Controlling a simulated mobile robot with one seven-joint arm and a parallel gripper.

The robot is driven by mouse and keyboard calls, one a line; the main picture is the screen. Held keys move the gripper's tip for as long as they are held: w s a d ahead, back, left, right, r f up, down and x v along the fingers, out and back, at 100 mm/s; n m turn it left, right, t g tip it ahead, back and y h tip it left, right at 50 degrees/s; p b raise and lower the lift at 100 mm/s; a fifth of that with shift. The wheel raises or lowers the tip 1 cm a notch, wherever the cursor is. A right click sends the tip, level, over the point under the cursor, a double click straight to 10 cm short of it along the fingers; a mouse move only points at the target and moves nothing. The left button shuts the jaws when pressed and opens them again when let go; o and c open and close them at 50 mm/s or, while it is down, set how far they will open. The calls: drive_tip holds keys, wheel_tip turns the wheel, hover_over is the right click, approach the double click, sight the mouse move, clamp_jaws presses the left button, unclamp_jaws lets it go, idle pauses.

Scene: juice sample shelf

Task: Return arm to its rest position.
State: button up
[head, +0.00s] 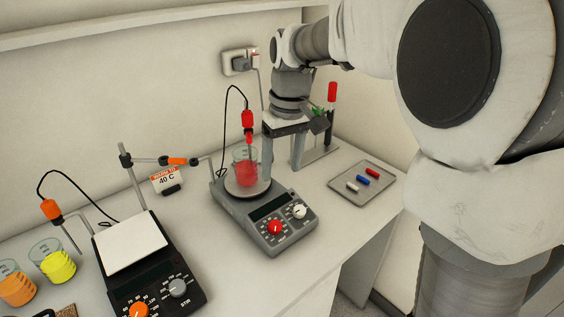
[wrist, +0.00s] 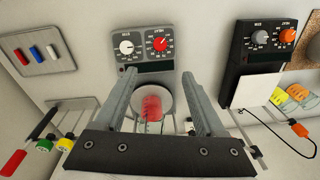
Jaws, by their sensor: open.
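My gripper (head: 281,172) is open and points down beside the grey hotplate, at the right of the beaker in the head view. Its two fingers show in the wrist view (wrist: 156,76), spread apart with nothing gripped. A beaker of red liquid (head: 246,174) stands upright on the grey hotplate (head: 268,228). In the wrist view the red beaker (wrist: 152,108) appears in the gap between the fingers, but I cannot tell how far it is from them. My arm comes in from the upper right of the head view.
A red probe (head: 247,120) hangs over the beaker. A tray (head: 346,193) with red, blue and white stir bars lies right. A black hotplate (head: 150,275), a 40 C sign (head: 167,179) and yellow (head: 58,267) and orange beakers are left.

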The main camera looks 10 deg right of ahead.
drive_tip(key=s+d+m+t, duration=0.2)
drive_tip(key=s+d, duration=0.2)
drive_tip(key=s, duration=0.6)
drive_tip(key=s+d+r+m+t, duration=0.1)
drive_tip(key=s+d+m+t, duration=0.1)
drive_tip(key=s, duration=0.9)
drive_tip(key=shift+d+r+m+t+h, duration=0.2)
drive_tip(key=shift+d+m+t+h, duration=0.3)
drive_tip(key=shift+d, duration=0.45)
